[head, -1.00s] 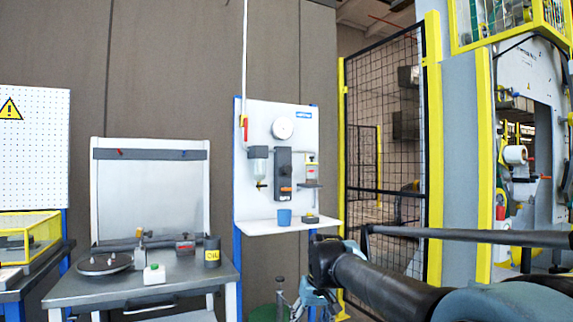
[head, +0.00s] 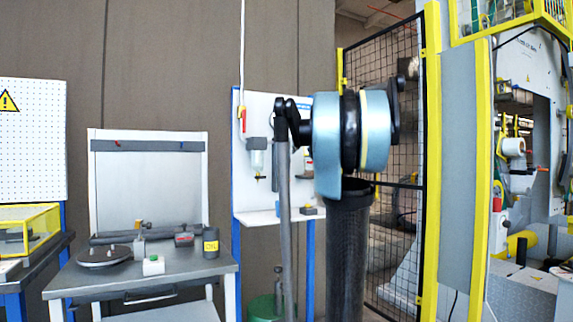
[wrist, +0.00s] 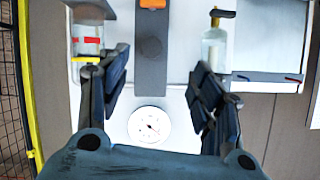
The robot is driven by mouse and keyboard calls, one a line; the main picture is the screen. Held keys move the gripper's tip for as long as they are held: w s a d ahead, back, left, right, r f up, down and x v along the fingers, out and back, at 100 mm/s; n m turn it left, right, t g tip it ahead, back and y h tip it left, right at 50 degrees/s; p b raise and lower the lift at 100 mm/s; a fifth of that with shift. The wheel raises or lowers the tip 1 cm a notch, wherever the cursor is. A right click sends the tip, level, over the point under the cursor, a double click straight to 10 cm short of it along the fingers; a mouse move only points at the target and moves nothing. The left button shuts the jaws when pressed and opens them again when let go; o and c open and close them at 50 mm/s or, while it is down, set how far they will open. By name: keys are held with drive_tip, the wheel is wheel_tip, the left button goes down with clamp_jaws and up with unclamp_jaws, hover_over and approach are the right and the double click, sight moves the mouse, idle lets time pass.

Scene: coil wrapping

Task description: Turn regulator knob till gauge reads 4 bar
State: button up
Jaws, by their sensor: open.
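The pressure gauge (wrist: 150,126) is a round white dial low in the wrist view, which is turned upside down. Its needle shows, but the reading is too small to tell. The grey regulator block (wrist: 151,70) stands beside it, with a round darker spot that may be the knob (wrist: 151,46) and an orange part (wrist: 152,3) at the top edge. My gripper (wrist: 160,92) is open and empty, its fingers on either side of the regulator block in the picture. No contact shows. In the head view my arm hides the gauge and most of the regulator.
A clear filter bowl (wrist: 214,48) and a red-labelled bowl (wrist: 88,38) flank the regulator. The white panel (head: 262,112) has a shelf (head: 255,220) below. A workbench (head: 190,275) is at left, a yellow-framed mesh fence (head: 400,90) at right.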

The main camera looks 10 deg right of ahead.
drive_tip(key=w+d+r, duration=0.1)
drive_tip(key=r, duration=0.1)
approach(287, 160)
drive_tip(key=shift+t, duration=0.3)
drive_tip(key=x, duration=0.9)
drive_tip(key=shift+w+a+f, duration=0.15)
drive_tip(key=shift+w+f, duration=0.1)
drive_tip(key=shift+f, duration=0.05)
drive_tip(key=c, duration=1.1)
